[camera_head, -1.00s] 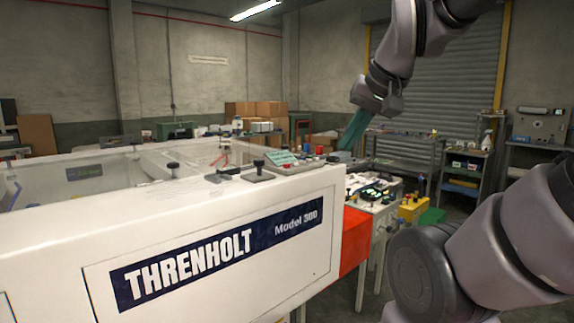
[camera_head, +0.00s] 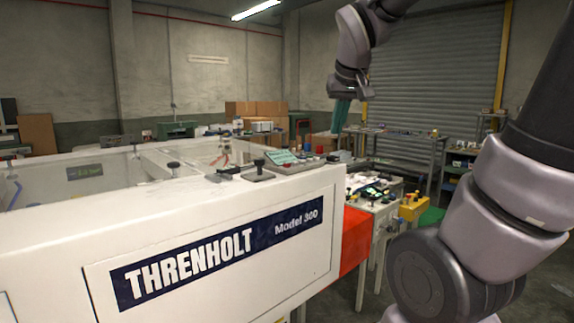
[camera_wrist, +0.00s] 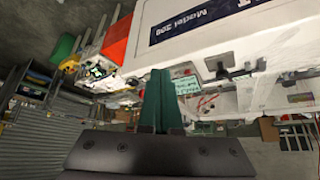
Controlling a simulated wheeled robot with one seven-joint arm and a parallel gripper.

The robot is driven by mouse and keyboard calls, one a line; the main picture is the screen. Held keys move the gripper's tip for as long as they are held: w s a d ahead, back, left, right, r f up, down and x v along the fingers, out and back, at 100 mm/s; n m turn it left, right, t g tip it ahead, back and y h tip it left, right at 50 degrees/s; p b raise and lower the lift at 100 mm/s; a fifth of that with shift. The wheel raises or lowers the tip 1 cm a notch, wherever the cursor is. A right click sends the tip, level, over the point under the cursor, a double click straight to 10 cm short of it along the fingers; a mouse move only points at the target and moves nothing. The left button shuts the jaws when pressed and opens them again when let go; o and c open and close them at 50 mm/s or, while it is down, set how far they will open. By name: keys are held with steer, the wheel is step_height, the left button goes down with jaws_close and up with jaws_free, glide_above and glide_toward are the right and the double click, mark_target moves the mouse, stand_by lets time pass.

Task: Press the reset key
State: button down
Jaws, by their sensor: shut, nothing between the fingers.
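The white THRENHOLT machine (camera_head: 225,280) fills the lower left of the head view. A small control panel with a pale green display (camera_head: 282,157) and coloured buttons (camera_head: 318,151) sits on its far right top corner. The buttons are too small to tell which is the reset key. My gripper (camera_head: 338,131) has teal fingers, shut and empty, pointing down above and just right of the panel, apart from it. In the wrist view, the shut fingers (camera_wrist: 160,73) partly cover the panel area, with the green display (camera_wrist: 187,86) beside them, upside down.
Black knobs and levers (camera_head: 258,168) stand on the machine top, left of the panel. A cluttered table (camera_head: 375,203) with a yellow box (camera_head: 413,207) stands right of the machine. Shelves and a roller shutter (camera_head: 440,75) are behind. The air around my gripper looks clear.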

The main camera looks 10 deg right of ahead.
steer(key=w+a+n+h, duration=0.2)
steer(key=w+a+n, duration=0.1)
steer(key=w, duration=0.8)
steer(key=n+t, duration=0.2)
steer(key=n, duration=0.2)
glide_above(287, 168)
steer(key=f, duration=0.2)
steer(key=shift+r, duration=0.1)
steer(key=shift+f, duration=4.4)
steer(key=shift+f, duration=0.15)
steer(key=shift+f, duration=0.25)
